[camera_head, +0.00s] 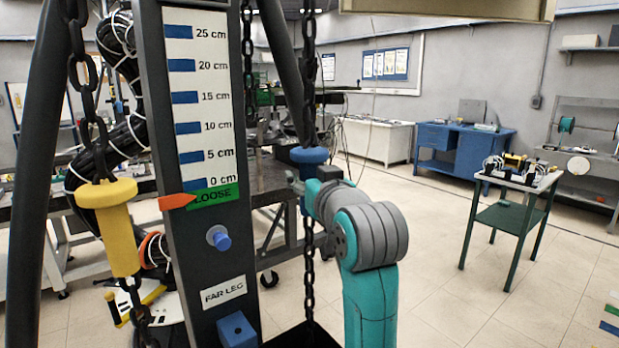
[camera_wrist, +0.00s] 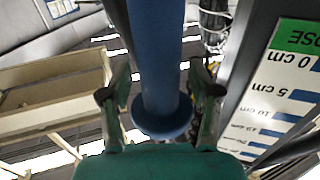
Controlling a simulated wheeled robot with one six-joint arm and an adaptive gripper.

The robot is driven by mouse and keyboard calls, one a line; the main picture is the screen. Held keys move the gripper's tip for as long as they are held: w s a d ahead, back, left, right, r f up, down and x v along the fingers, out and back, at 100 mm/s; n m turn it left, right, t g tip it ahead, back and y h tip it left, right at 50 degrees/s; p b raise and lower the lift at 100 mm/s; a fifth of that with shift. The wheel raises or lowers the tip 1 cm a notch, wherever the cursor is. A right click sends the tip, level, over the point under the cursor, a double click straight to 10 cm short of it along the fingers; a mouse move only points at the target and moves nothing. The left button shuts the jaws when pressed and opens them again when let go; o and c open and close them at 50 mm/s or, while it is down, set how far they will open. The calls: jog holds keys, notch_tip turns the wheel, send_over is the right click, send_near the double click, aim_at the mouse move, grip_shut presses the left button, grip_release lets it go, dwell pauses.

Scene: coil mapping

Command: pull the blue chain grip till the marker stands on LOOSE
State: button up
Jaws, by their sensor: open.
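The blue chain grip (camera_head: 309,155) hangs on the right-hand dark chain; its lower part is mostly hidden behind my arm. In the wrist view the blue grip (camera_wrist: 158,60) runs between the fingers of my gripper (camera_wrist: 160,93), which is open with one finger on each side. Whether either finger touches the grip I cannot tell. The orange marker (camera_head: 177,201) points at the green LOOSE band (camera_head: 213,197), just below 0 cm on the scale board (camera_head: 205,97). The LOOSE band (camera_wrist: 297,36) also shows in the wrist view.
A yellow chain grip (camera_head: 110,222) hangs on another chain at the left. The dark post (camera_head: 185,267) carrying the scale has a FAR LEG label (camera_head: 223,291) and blue fittings. A small trolley (camera_head: 520,183) and a blue desk (camera_head: 465,147) stand right, with open floor between.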

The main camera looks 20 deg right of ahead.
jog(key=shift+w, duration=0.15)
jog(key=shift+c, duration=0.2)
grip_shut()
notch_tip(320, 180, down, 18)
jog(key=shift+f, duration=0.2)
dwell(0.4)
jog(key=shift+o, duration=0.2)
grip_release()
jog(key=shift+r, duration=0.1)
jog(key=s, duration=1.2)
